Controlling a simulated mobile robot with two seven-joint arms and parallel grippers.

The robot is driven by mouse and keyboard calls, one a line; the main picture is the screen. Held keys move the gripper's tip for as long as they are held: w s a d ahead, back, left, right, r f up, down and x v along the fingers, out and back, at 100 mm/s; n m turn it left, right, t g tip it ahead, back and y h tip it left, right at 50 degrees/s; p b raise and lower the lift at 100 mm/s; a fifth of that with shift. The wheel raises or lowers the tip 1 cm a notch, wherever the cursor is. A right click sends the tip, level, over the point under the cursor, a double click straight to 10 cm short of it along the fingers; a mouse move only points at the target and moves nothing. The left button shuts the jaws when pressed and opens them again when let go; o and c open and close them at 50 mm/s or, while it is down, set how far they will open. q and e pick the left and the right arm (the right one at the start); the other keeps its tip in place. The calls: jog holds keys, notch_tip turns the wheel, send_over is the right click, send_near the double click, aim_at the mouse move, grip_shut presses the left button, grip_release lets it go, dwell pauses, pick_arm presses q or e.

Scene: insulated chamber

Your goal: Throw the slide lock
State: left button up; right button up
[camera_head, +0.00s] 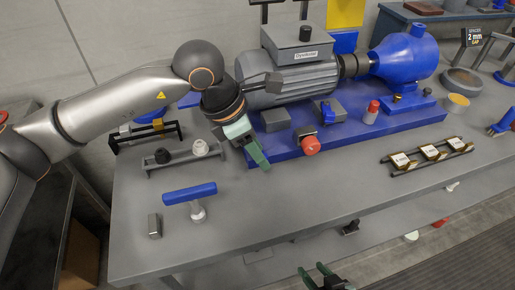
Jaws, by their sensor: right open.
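I cannot tell for certain which part is the slide lock. A small blue fitting (327,112) on a grey block, on the blue base plate (330,148) of the motor-and-pump unit, may be it. A red knob (310,146) sits just in front of it. My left gripper (252,146) points down at the left end of the base plate, left of the red knob and apart from it. Its green fingers overlap from this angle, so the gap between them is unclear. My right gripper (320,277) is open at the bottom edge, below the bench front, mostly cut off.
A grey motor (292,75) and a blue pump (405,58) stand on the base plate. A blue-handled tool (190,194), a small metal block (154,225) and a rack with tagged pieces (428,156) are on the grey bench (290,210). The bench's front middle is clear.

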pick_arm(q)
grip_shut()
dwell(0.5)
jog(key=shift+a+f+m+g+b, duration=0.1)
jog(key=shift+a+m+g+b, duration=0.4)
jog(key=shift+m, duration=0.5)
jog(key=a+m+b, duration=0.1)
jog(key=m, duration=0.1)
jog(key=shift+w+a+m+g, duration=0.1)
jog(key=shift+m+g, duration=0.2)
jog(key=shift+g, duration=0.1)
jog(key=m, duration=0.1)
jog(key=a+m+g, duration=0.1)
jog(key=shift+w+m, duration=0.25)
jog(key=shift+m, duration=0.15)
jog(key=m, duration=0.1)
jog(key=w+a+m+g, duration=0.1)
jog(key=m, duration=0.1)
jog(key=shift+a+y, duration=0.15)
jog(key=shift+y, duration=0.15)
jog(key=shift+w+a+m+g+y, duration=0.25)
jog(key=shift+w+m, duration=0.05)
jog(key=shift+m, duration=0.6)
jog(key=shift+w+a+m+g+y, duration=0.2)
jog(key=shift+w+m+g+y, duration=0.1)
jog(key=shift+m, duration=0.6)
